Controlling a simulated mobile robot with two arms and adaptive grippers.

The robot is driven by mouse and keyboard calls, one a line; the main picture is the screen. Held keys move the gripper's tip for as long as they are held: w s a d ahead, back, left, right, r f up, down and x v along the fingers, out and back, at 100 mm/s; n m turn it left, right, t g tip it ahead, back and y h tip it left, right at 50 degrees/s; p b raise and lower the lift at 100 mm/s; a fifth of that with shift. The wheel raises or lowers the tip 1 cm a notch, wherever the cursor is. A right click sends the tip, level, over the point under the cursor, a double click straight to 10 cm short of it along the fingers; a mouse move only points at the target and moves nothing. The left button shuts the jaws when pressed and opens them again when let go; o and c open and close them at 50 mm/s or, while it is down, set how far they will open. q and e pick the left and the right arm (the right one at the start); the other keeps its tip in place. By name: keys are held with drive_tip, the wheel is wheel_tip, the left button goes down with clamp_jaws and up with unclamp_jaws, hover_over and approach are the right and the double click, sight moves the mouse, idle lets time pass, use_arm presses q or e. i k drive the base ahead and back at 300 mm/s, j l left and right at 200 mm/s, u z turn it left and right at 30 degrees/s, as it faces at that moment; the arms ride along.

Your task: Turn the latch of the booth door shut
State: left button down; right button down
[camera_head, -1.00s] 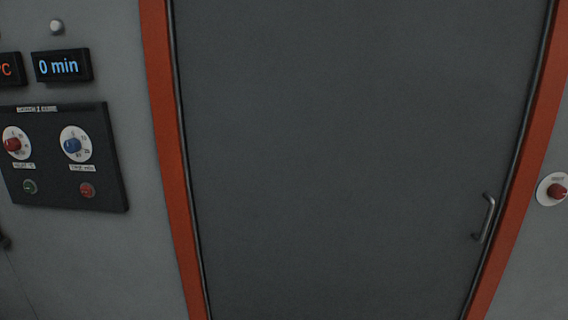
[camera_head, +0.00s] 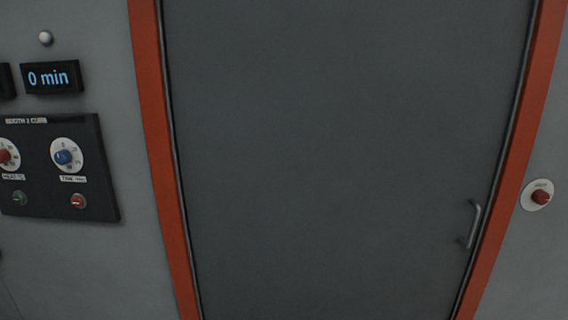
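The grey booth door (camera_head: 330,160) fills the middle of the head view and sits flush in its orange-red frame (camera_head: 155,130). A metal bar handle (camera_head: 474,224) is on the door's right side. A red knob on a round white plate (camera_head: 538,195) is on the grey wall just right of the frame; it looks like the latch. The small label on its plate is too blurred to read surely. Neither of my grippers is in view.
On the wall left of the door is a dark control panel (camera_head: 98,185) with a red dial, a blue dial (camera_head: 66,157) and small green and red buttons. A display (camera_head: 50,77) above reads "0 min". The space before the door looks clear.

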sight(541, 196)
drive_tip(key=z, duration=1.45)
